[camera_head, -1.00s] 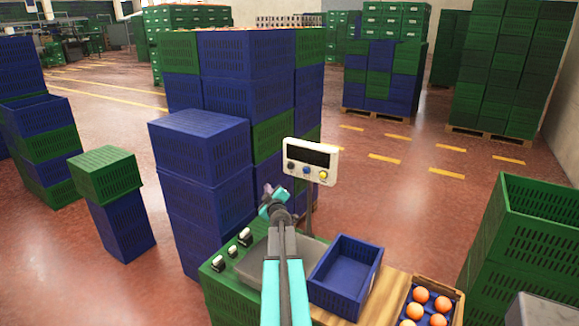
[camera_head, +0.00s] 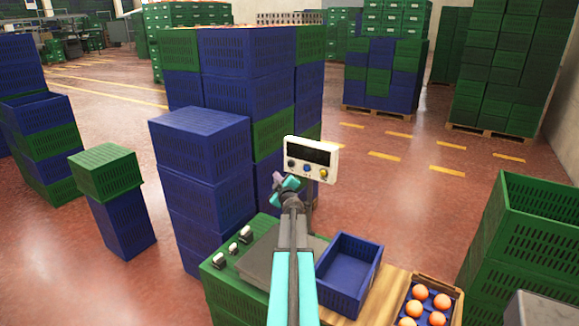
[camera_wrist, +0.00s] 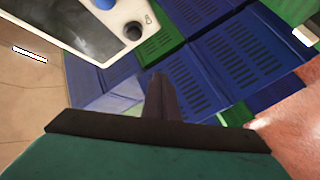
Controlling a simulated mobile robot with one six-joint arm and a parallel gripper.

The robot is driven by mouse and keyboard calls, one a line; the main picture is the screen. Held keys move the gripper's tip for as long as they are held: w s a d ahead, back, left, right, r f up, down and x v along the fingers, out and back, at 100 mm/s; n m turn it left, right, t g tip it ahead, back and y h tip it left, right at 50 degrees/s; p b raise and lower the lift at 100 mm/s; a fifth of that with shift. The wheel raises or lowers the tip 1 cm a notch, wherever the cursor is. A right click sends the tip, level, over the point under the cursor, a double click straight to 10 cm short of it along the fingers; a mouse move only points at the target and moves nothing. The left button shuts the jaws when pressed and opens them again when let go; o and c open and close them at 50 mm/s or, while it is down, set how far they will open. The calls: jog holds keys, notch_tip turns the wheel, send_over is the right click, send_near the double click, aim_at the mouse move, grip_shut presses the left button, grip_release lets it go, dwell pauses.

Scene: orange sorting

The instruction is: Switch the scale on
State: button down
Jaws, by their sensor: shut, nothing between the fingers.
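The scale's white display panel (camera_head: 328,152) stands on a post behind the scale plate (camera_head: 257,262). Its screen (camera_head: 311,152) is dark. Below the screen are a dark knob (camera_head: 291,164), a blue button (camera_head: 307,169) and a yellow knob (camera_head: 323,174). My gripper (camera_head: 280,183) is just left of and below the panel, its fingers shut and empty. In the wrist view the shut fingertips (camera_wrist: 158,80) point past the panel, apart from it in the picture. The blue button (camera_wrist: 105,3) and the dark knob (camera_wrist: 133,31) show at the top left there. My arm covers part of the plate.
A blue crate (camera_head: 376,267) is right of the scale, with a box of oranges (camera_head: 446,291) beyond it. Small dark-and-white items (camera_head: 233,248) lie left of the plate. Stacked blue crates (camera_head: 196,130) stand behind and left. Green crates (camera_head: 540,220) stand at right.

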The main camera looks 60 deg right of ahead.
jog(key=d+p, duration=0.1)
jog(key=d, duration=0.6)
jog(key=shift+d+p, duration=0.85)
jog(key=shift+d, duration=0.2)
dwell(3.4)
jog(key=shift+a, duration=1)
jog(key=shift+a, duration=2.5)
